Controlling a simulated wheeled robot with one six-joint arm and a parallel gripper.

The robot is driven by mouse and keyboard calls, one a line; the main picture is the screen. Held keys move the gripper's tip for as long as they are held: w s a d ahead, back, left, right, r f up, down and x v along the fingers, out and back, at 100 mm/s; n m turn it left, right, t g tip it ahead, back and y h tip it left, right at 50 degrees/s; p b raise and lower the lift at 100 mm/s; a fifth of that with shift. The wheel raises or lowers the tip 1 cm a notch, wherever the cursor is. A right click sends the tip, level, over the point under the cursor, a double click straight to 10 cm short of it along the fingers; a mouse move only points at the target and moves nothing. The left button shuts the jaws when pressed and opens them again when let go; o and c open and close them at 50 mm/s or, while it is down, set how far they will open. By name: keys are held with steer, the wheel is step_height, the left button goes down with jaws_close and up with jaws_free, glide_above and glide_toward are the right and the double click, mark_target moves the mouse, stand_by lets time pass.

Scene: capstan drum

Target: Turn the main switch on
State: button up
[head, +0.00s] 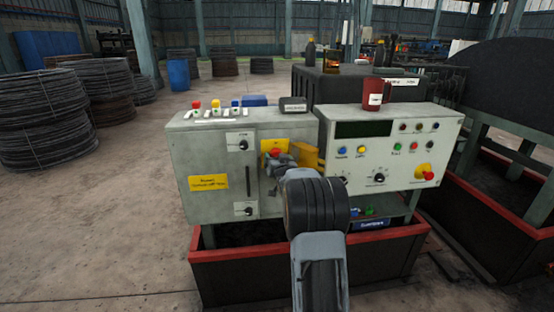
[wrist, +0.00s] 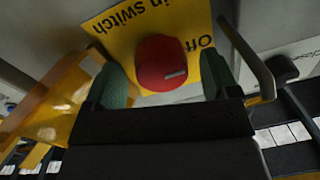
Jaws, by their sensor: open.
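The main switch is a round red knob (head: 275,152) on a yellow plate (head: 265,146) on the grey cabinet's front. In the wrist view the knob (wrist: 158,58) has a pale mark on its lower-right part. The plate (wrist: 125,25) reads "in switch", and "Off" shows to the knob's right. My gripper (wrist: 163,78) is open, with a green-padded finger on each side of the knob. Whether the pads touch it I cannot tell. In the head view my gripper (head: 279,164) is at the switch and hides its lower part.
A yellow see-through flap (head: 307,155) stands right of the switch; it is close beside my gripper in the wrist view (wrist: 58,108). A control panel (head: 399,150) with buttons and knobs is to the right. A red-rimmed bin (head: 225,252) stands below.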

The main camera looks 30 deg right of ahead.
steer(key=shift+w+d, duration=0.1)
steer(key=shift+w, duration=0.25)
steer(key=shift+c, duration=0.5)
steer(key=c, duration=0.8)
steer(key=shift+m, duration=0.3)
steer(key=shift+w+a+r+m+h+b, duration=0.2)
steer(key=shift+m+b, duration=0.85)
steer(key=shift+m, duration=1.95)
steer(key=shift+s+d+m+h+b, duration=0.2)
steer(key=shift+m+b, duration=0.85)
steer(key=shift+m, duration=1.95)
steer(key=shift+w+a+r+m+h+b, duration=0.25)
steer(key=shift+m+b, duration=0.8)
steer(key=shift+m, duration=1.95)
steer(key=shift+s+f, duration=0.1)
